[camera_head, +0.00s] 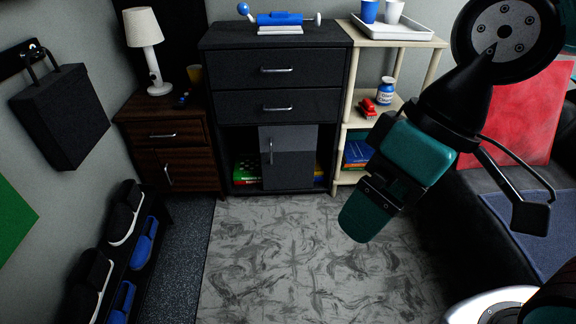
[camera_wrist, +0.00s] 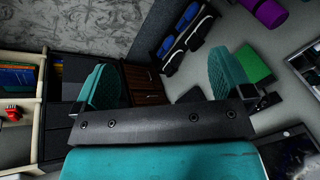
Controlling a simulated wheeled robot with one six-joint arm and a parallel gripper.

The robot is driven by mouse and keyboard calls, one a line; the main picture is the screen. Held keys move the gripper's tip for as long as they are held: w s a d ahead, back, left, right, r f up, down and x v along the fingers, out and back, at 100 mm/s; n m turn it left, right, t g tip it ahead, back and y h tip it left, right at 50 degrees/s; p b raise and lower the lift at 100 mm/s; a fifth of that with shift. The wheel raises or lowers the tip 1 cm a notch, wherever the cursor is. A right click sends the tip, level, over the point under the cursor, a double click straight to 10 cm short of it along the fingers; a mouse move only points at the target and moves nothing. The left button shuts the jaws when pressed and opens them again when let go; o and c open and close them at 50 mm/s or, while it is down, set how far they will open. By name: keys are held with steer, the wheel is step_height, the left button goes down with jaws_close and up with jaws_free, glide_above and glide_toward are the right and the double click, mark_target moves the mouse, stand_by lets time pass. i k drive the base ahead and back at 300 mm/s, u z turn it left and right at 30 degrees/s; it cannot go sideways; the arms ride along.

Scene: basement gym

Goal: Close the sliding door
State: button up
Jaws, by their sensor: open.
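The sliding door (camera_head: 288,157) is a grey panel, lighter at its top, with an upright metal handle on its left part. It stands near the middle of the lower opening of a black cabinet (camera_head: 275,48). Open gaps show on both sides of it, with books (camera_head: 248,171) on the left. My gripper (camera_head: 364,214) hangs in front and to the right of the cabinet, apart from the door. In the wrist view my gripper (camera_wrist: 166,75) shows two teal fingers spread wide with nothing between them. The cabinet is partly behind the left finger there.
A brown nightstand (camera_head: 168,130) with a lamp (camera_head: 145,48) stands left of the cabinet. A pale shelf (camera_head: 345,110) stands close on its right. A black sofa (camera_head: 500,215) is at the right, a shoe rack (camera_head: 115,245) at the left. The patterned rug (camera_head: 310,255) in front is clear.

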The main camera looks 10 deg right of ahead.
mark_target(288, 152)
steer(key=u, duration=0.3)
steer(key=i, duration=1)
